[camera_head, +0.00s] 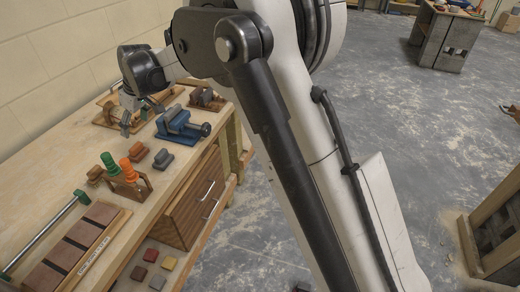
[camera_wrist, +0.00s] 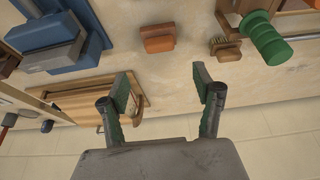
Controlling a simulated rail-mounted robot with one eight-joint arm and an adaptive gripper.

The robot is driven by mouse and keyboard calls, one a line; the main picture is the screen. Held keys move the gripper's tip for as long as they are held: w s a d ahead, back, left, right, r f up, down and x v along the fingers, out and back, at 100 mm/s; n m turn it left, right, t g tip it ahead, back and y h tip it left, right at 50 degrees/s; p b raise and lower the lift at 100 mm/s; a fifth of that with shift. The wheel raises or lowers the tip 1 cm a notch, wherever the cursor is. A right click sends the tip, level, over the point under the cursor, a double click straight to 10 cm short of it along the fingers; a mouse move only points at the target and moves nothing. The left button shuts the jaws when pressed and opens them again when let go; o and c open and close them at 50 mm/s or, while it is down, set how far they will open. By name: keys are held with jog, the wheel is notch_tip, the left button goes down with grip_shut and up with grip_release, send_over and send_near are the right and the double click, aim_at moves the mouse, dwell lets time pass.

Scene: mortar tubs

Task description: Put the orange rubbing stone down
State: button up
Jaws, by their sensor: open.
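The orange rubbing stone (camera_wrist: 157,39) is a small orange-brown block. It lies on the wooden workbench (camera_wrist: 185,105), in the upper middle of the wrist view, apart from my fingers. In the head view a small brownish block (camera_head: 139,152) on the bench looks like the same stone. My gripper (camera_wrist: 162,85) is open, with nothing between its green-padded fingers. In the head view my gripper (camera_head: 139,116) hangs over the back of the bench near the wall, beyond the stone.
A blue vise (camera_head: 185,125) and a grey block (camera_head: 163,158) lie nearby. A small brush (camera_wrist: 224,46) and a green-handled tool (camera_wrist: 268,38) lie to the stone's right in the wrist view. A wooden piece (camera_wrist: 85,97) lies left of my fingers. Bare bench surrounds the stone.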

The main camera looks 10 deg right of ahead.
jog(key=s+d+r+m+t, duration=0.15)
jog(key=s+d+r, duration=0.3)
jog(key=d, duration=0.45)
jog(key=s+d+r+m+h, duration=0.1)
jog(key=s+d+r+m, duration=0.1)
jog(key=s+d+r, duration=0.45)
jog(key=s+d+r+m+t, duration=0.1)
jog(key=s+d+r+m, duration=0.15)
jog(key=d, duration=0.75)
jog(key=s+d+f+m+t+h, duration=0.1)
jog(key=s+d+f+m, duration=0.1)
jog(key=s+d, duration=0.7)
jog(key=s+d+f+m+t+h, duration=0.1)
jog(key=s+d+f+m+h, duration=0.1)
jog(key=s+d, duration=0.6)
jog(key=s+f+m, duration=0.1)
jog(key=s+f, duration=0.1)
jog(key=s, duration=0.5)
jog(key=shift+d+f+m, duration=0.2)
jog(key=shift+d+m, duration=0.1)
jog(key=shift+d, duration=0.1)
jog(key=c, duration=0.6)
